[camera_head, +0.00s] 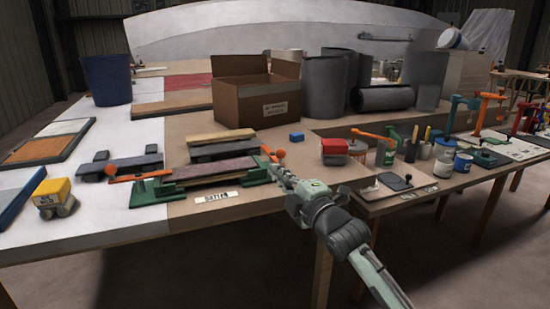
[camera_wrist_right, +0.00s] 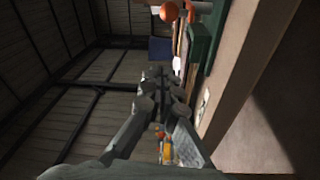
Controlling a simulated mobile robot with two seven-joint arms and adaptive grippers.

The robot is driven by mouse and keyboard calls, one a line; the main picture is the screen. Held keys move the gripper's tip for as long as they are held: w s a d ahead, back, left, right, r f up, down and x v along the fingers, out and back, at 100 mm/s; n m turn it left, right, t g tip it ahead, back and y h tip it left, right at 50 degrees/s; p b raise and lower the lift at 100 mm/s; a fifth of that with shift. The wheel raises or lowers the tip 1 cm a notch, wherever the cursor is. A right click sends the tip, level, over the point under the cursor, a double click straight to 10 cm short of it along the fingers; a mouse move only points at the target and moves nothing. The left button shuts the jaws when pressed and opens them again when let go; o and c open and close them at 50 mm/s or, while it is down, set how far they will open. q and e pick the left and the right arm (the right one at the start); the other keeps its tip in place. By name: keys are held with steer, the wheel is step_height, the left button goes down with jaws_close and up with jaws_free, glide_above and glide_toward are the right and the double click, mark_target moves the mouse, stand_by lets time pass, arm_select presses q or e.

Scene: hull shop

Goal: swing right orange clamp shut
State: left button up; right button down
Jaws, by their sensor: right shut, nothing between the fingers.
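A green fixture (camera_head: 150,191) holds a mauve-grey board (camera_head: 215,169) along the bench's front edge. The right orange clamp (camera_head: 268,151) stands at the fixture's right end, its short orange arm slanting toward the back and an orange ball knob beside it. The left orange clamp (camera_head: 128,178) lies across the fixture's left end. My right gripper (camera_head: 272,169) is shut and empty, its tips close to the right clamp; contact cannot be told. In the right wrist view my gripper (camera_wrist_right: 160,73) points toward the green fixture (camera_wrist_right: 204,38), with an orange knob (camera_wrist_right: 168,12) beyond. My left gripper is not in view.
A label reading "BATTEN" (camera_head: 216,196) is at the bench edge. A red-topped block (camera_head: 334,147) and tools stand on the right.

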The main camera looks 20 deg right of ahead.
steer(key=w, duration=0.3)
steer(key=w+a, duration=0.1)
steer(key=w, duration=0.5)
steer(key=shift+w+a+r, duration=0.1)
steer(key=shift+a+r, duration=0.15)
steer(key=shift+r, duration=0.1)
steer(key=d, duration=0.2)
steer(key=shift+d+f, duration=0.4)
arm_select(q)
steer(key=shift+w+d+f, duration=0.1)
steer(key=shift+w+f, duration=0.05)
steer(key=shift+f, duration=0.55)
arm_select(e)
steer(key=shift+d, duration=0.5)
arm_select(q)
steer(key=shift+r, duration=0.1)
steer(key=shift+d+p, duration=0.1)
steer(key=shift+p, duration=0.2)
